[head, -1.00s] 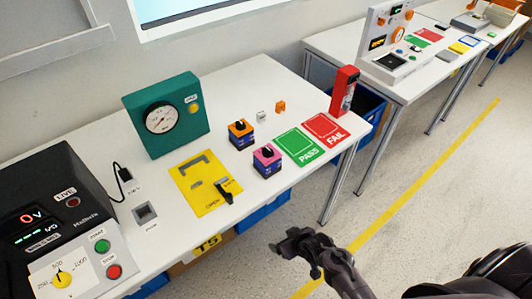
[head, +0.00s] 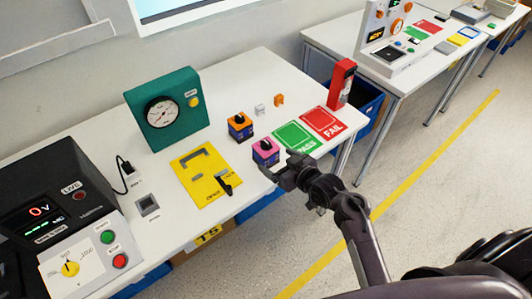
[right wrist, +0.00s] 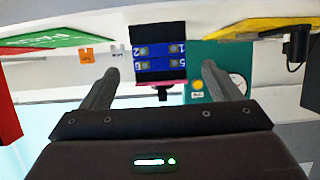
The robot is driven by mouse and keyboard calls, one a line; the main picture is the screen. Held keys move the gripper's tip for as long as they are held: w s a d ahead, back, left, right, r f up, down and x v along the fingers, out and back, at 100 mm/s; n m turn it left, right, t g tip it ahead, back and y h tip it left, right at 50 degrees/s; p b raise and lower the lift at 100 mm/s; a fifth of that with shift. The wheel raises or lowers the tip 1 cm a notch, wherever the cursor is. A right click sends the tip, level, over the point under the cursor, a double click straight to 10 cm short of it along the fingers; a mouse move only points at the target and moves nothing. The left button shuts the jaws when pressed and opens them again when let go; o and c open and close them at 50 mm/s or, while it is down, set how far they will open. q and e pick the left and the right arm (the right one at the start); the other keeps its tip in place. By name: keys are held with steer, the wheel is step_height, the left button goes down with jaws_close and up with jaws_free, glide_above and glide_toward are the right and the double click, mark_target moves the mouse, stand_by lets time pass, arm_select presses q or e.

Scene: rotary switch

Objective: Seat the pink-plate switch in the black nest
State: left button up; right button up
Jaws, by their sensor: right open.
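The pink-plate switch (head: 266,152) stands on the white table, pink plate and black knob upward, beside the switch with an orange plate (head: 240,127). In the right wrist view, which is upside down, its dark body with blue numbered terminals (right wrist: 160,60) lies ahead between the fingers. My right gripper (head: 279,172) is open and empty at the table's front edge, close to the pink-plate switch; no contact shows. A small grey-rimmed square with a dark centre (head: 147,204), apparently the black nest, lies left of the yellow plate. My left gripper is not in view.
A yellow plate with a black lever (head: 205,178) lies between nest and switches. A teal gauge box (head: 166,108) stands behind. A black meter (head: 60,215) is at left. Green PASS (head: 296,138) and red FAIL (head: 323,122) mats and a red block (head: 341,84) are at right.

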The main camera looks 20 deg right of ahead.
mark_target(266, 152)
steer(key=x, duration=0.2)
steer(key=p+x, duration=0.1)
steer(key=x, duration=0.3)
steer(key=shift+w+a+r, duration=0.1)
steer(key=shift+w+a, duration=0.05)
steer(key=shift+w, duration=0.3)
steer(key=shift+c, duration=0.3)
steer(key=c, duration=1.1)
steer(key=shift+r, duration=0.1)
